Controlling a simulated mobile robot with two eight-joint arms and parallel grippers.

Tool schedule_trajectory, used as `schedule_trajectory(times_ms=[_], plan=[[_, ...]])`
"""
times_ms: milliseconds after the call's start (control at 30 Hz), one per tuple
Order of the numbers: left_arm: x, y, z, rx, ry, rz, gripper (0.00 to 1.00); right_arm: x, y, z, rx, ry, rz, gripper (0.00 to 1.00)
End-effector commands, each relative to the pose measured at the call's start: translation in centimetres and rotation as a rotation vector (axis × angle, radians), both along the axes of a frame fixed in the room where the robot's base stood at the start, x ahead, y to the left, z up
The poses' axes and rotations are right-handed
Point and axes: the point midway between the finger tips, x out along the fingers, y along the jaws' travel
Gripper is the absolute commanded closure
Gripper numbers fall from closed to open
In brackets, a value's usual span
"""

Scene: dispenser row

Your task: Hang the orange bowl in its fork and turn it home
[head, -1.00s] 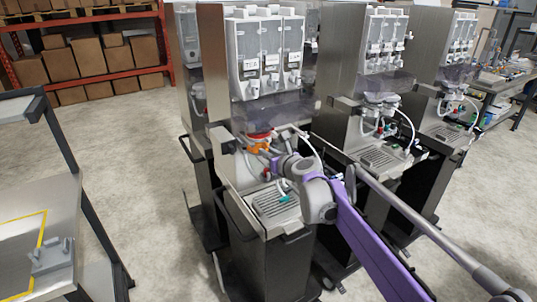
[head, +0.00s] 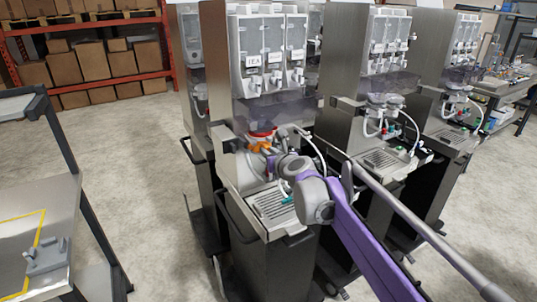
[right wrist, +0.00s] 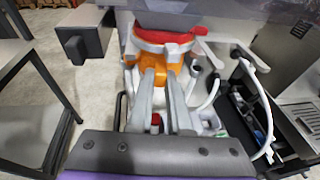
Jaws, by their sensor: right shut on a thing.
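The orange bowl (head: 259,147) is at the front of the nearest dispenser, just under a red ring (head: 262,134). In the right wrist view the orange bowl (right wrist: 182,79) sits beneath the red ring (right wrist: 182,37) and a grey part. My right gripper (head: 272,152) is shut on the orange bowl, its two grey fingers close together at the bowl's near side. They also show in the right wrist view (right wrist: 161,72). The fork's arms and whether the bowl is seated in them cannot be made out. My left gripper is not in view.
A drip tray (head: 272,205) lies below the bowl. A white hose (head: 313,148) curves just right of my gripper. More dispensers (head: 372,110) stand to the right. A metal table (head: 60,240) is at the left, with open floor between.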

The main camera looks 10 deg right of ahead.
Motion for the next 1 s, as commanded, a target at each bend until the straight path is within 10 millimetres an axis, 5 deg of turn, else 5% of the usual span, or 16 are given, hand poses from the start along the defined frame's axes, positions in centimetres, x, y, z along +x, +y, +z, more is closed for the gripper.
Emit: schedule_trajectory(times_ms=[233, 267, 467, 1000], plan=[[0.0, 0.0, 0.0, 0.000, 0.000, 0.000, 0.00, 0.0, 0.0, 0.1, 0.001, -0.001, -0.002, 1.00], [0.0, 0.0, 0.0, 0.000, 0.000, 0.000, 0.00, 0.0, 0.0, 0.1, 0.001, -0.001, -0.002, 0.82], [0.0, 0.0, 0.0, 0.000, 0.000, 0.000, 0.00, 0.0, 0.0, 0.1, 0.001, -0.001, -0.002, 0.48], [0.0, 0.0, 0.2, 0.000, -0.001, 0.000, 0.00, -1.7, -0.3, 0.6, 0.003, 0.000, -0.002, 0.48]])
